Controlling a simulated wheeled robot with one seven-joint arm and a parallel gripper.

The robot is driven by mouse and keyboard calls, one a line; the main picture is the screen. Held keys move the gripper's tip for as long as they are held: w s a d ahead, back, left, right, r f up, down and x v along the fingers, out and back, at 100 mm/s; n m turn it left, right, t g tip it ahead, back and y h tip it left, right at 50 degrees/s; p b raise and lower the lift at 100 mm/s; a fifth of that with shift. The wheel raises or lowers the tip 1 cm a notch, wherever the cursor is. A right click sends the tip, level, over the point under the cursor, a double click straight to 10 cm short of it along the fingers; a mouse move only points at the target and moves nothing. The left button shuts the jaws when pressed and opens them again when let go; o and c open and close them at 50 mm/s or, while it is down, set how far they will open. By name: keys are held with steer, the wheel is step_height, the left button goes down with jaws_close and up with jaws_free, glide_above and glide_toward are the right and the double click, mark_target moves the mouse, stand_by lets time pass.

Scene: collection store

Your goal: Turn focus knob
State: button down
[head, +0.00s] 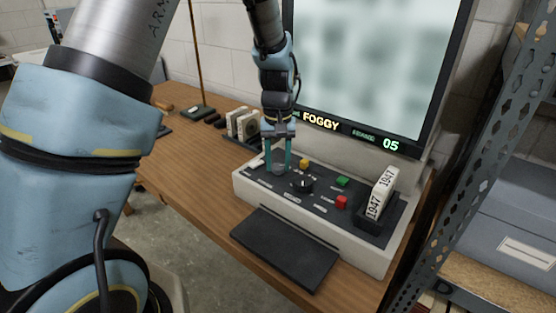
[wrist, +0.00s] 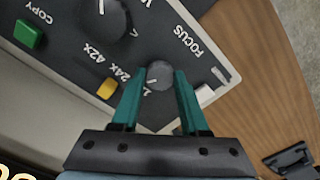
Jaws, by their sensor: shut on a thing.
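The focus knob is a small round grey knob (wrist: 159,74) on the dark panel of the reader, beside the printed word FOCUS in the wrist view. In the head view the knob (head: 278,169) is partly hidden between the fingers, at the panel's left end. My gripper (wrist: 159,80) points down with its two teal fingers on opposite sides of the knob, shut on it. It also shows in the head view (head: 278,165). The reader's screen (head: 365,65) is blurred and grey-green, with FOGGY and 05 in its lower strip.
A larger black knob (head: 301,185) is close to my gripper, with yellow (head: 304,164), green (head: 342,181) and red (head: 341,202) buttons around it. A metal shelf rack (head: 475,130) stands right of the desk.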

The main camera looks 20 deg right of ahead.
mark_target(278, 166)
steer(key=n+p, duration=0.2)
steer(key=n, duration=0.2)
steer(key=shift+r, duration=0.15)
steer(key=n+p, duration=0.1)
steer(key=n, duration=0.3)
steer(key=shift+p, duration=0.4)
steer(key=shift+w+n, duration=0.1)
steer(key=shift+n, duration=0.4)
steer(key=shift+c, duration=2.1)
jaws_free()
step_height(278, 166, up, 10)
steer(key=b, duration=0.1)
steer(key=shift+r+b, duration=0.25)
steer(key=shift+b, duration=0.1)
